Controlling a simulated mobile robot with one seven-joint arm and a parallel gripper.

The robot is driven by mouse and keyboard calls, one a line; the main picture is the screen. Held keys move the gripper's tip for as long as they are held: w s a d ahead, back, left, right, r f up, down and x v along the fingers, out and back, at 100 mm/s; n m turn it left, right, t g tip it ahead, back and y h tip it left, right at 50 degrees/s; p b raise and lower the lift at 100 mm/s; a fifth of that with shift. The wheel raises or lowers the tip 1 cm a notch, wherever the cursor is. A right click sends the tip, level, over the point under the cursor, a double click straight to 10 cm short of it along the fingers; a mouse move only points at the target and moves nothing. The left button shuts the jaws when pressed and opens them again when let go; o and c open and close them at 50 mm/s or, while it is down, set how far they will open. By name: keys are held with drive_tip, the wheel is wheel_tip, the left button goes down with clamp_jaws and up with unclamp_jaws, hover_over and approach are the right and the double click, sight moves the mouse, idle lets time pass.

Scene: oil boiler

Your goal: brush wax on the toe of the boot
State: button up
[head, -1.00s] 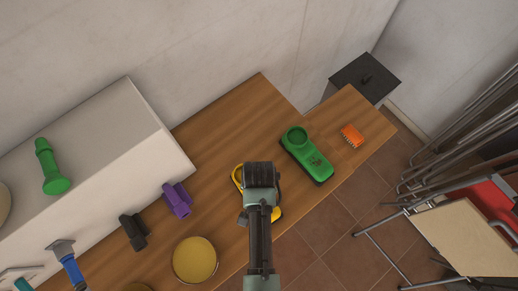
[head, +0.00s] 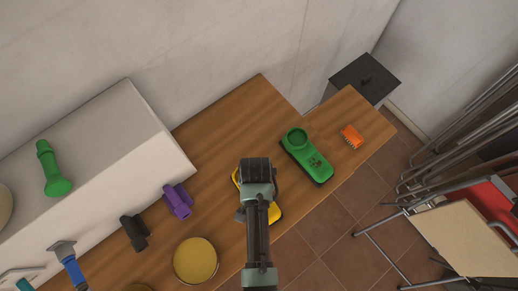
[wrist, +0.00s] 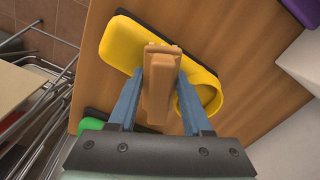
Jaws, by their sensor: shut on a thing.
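My gripper (wrist: 160,80) is shut on a brown, wood-coloured brush (wrist: 160,85), with one blue-grey finger on each side of it. The brush's lower end is hidden. A yellow boot (wrist: 122,43) with a dark sole lies on the table below the brush. In the wrist view its toe points to the upper left and its round opening is at the right. The brush overlaps the middle of the boot; I cannot tell whether they touch. In the head view my arm hides most of the yellow boot (head: 275,212). A round tin of yellowish wax (head: 195,260) stands to the lower left.
A green boot (head: 306,158) and a small orange brush (head: 351,137) lie at the right of the wooden table (head: 240,110). Purple (head: 178,200) and black (head: 134,232) objects lie at the left, beside a white block (head: 110,130). Folding chairs (head: 450,170) stand on the right.

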drive_tip(key=shift+s+d+p, duration=0.3)
drive_tip(key=shift+s, duration=0.25)
drive_tip(key=shift+s+d+p, duration=0.3)
drive_tip(key=shift+s, duration=0.2)
drive_tip(key=shift+w, duration=0.15)
drive_tip(key=shift+w+a+b, duration=0.4)
drive_tip(key=shift+w+a, duration=0.2)
drive_tip(key=shift+w, duration=0.25)
drive_tip(key=shift+s+d+p, duration=0.3)
drive_tip(key=shift+s+p, duration=0.1)
drive_tip(key=shift+s, duration=0.15)
drive_tip(key=shift+s+d+p, duration=0.3)
drive_tip(key=shift+s+p, duration=0.05)
drive_tip(key=shift+s, duration=0.2)
drive_tip(key=shift+w+a, duration=0.3)
drive_tip(key=shift+w, duration=0.35)
drive_tip(key=shift+s, duration=0.1)
